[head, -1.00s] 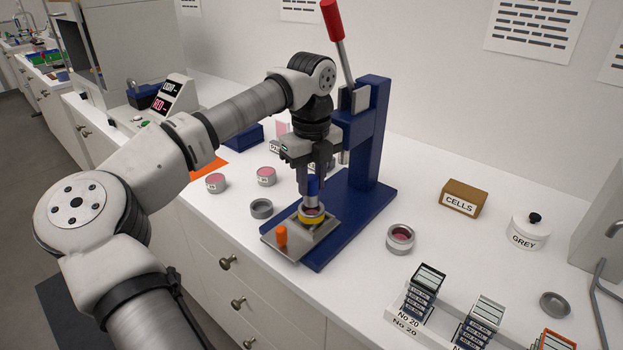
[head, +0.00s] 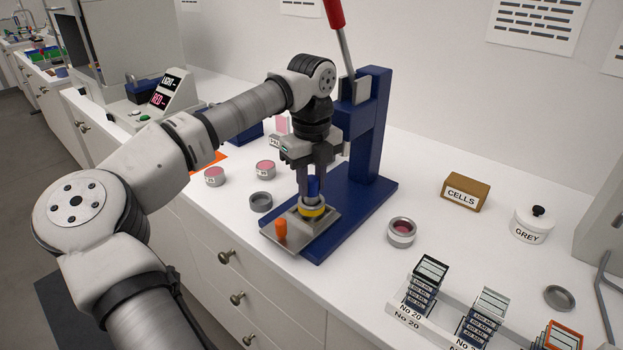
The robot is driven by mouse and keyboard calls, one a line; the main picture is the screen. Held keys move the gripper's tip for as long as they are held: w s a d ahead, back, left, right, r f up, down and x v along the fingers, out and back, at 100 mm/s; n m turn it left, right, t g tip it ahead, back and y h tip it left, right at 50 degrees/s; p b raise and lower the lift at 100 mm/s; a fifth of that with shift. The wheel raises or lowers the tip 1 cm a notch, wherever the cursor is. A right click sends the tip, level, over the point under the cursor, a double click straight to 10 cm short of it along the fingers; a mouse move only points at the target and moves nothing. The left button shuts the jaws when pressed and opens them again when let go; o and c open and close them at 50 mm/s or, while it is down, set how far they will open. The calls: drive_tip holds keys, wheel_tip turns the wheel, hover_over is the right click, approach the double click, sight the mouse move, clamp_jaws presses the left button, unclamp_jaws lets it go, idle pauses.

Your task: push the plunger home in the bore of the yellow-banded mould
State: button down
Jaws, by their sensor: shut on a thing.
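The yellow-banded mould (head: 312,212) stands on a steel plate (head: 277,238) on the base of the blue press.
The blue press (head: 372,130), with a red-tipped lever, rises close behind my gripper. An orange knob (head: 281,229) stands on the plate's front corner. A grey ring (head: 261,201) lies left of the mould, and a pink-filled mould (head: 402,231) stands to the right.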

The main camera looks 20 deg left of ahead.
sight(311, 179)
drive_tip(key=shift+f, duration=0.35)
drive_tip(key=c, duration=1.1)
unclamp_jaws()
drive_tip(key=shift+r, duration=0.15)
wheel_tip(311, 179, up, 7)
drive_tip(key=shift+r+b, duration=0.2)
drive_tip(key=shift+b, duration=0.55)
drive_tip(key=shift+s+f, duration=0.1)
